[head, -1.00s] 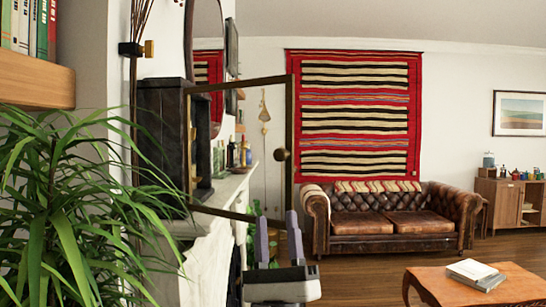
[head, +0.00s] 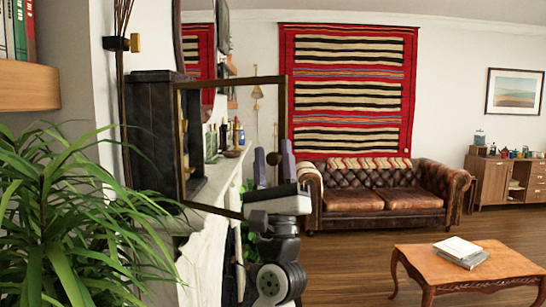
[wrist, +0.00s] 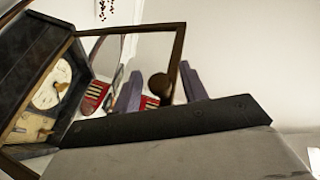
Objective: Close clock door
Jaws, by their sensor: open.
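The dark clock case (head: 150,130) stands on the mantel at the left in the head view. Its glass door, with a dark frame (head: 230,82), is swung wide open to the right. My gripper (head: 273,150), with purple fingers, is open and empty by the door's free right edge. In the wrist view the round door knob (wrist: 159,84) appears between the two fingers (wrist: 157,70); I cannot tell if they touch it. The pale clock face (wrist: 52,84) shows inside the case in the wrist view.
A leafy plant (head: 60,215) fills the lower left of the head view. The white mantel (head: 205,240) runs below the clock, with bottles (head: 239,135) beyond. A sofa (head: 385,195) and low table (head: 465,262) stand farther right on open floor.

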